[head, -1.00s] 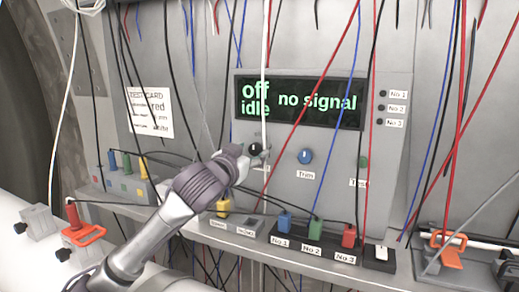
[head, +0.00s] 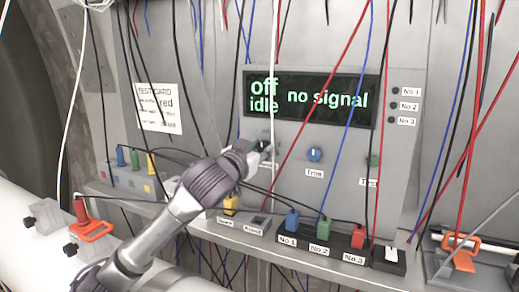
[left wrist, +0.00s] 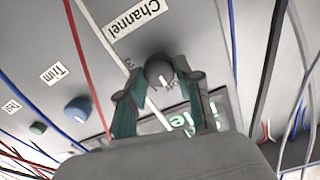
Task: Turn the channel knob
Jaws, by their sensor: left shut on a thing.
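The Channel knob (left wrist: 160,72) is dark and round with a white mark, beside the "Channel" label (left wrist: 134,25) in the left wrist view. My left gripper (left wrist: 161,86) has its two green-padded fingers on either side of the knob and is shut on it. In the head view the left gripper (head: 262,149) reaches the panel just below the display and mostly hides the knob. The display (head: 311,98) reads "off", "idle" and "no signal" in green. My right gripper is not in view.
A blue Trim knob (head: 314,154) and a green Test knob (head: 372,161) sit to the right. Blue, green and red plugs (head: 323,229) stand on the ledge below. Loose hanging wires cross the panel, and a white one passes close to my gripper.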

